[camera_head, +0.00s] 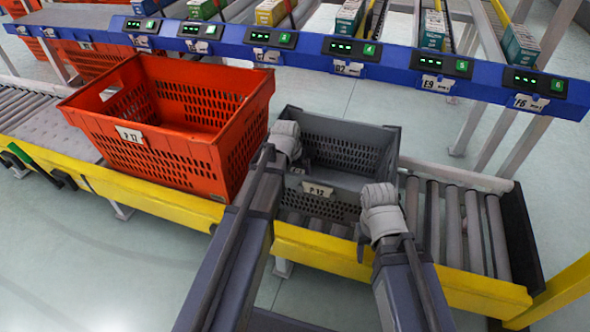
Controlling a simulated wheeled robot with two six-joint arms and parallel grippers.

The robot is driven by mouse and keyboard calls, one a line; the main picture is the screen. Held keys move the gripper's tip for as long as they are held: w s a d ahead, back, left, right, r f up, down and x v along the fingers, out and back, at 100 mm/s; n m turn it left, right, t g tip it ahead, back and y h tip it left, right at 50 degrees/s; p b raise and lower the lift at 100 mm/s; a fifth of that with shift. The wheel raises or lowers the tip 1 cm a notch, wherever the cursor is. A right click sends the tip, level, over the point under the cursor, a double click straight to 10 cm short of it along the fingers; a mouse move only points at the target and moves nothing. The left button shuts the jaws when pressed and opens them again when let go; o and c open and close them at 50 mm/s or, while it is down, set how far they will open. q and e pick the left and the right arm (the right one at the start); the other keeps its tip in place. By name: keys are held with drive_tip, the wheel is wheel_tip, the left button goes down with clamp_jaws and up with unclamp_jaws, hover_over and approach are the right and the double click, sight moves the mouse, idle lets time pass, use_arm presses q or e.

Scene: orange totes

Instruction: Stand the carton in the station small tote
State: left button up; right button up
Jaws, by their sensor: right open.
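The small grey tote (345,138), labelled P 12, stands on the roller conveyor, to the right of a larger orange tote. The part of its inside that I can see shows no carton. My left gripper (286,142) is at the tote's left side, by the rim, and its fingers cannot be made out. My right gripper (380,206) is open at the tote's front right corner, with no carton seen in it. Several cartons sit in the rack lanes at the back, among them a teal carton (519,46); I cannot tell which one the task means.
A blue rail (395,72) with lit displays runs behind the totes. A yellow conveyor edge (145,192) runs along the front. Bare rollers (452,222) lie to the right of the grey tote.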

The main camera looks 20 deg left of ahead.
use_arm(q)
drive_tip(key=shift+o, duration=0.3)
drive_tip(key=shift+r, duration=0.15)
drive_tip(key=shift+r+p, duration=0.6)
drive_tip(key=shift+p, duration=0.15)
drive_tip(key=p+v, duration=1.1)
drive_tip(key=shift+s+r, duration=0.15)
drive_tip(key=shift+r, duration=0.25)
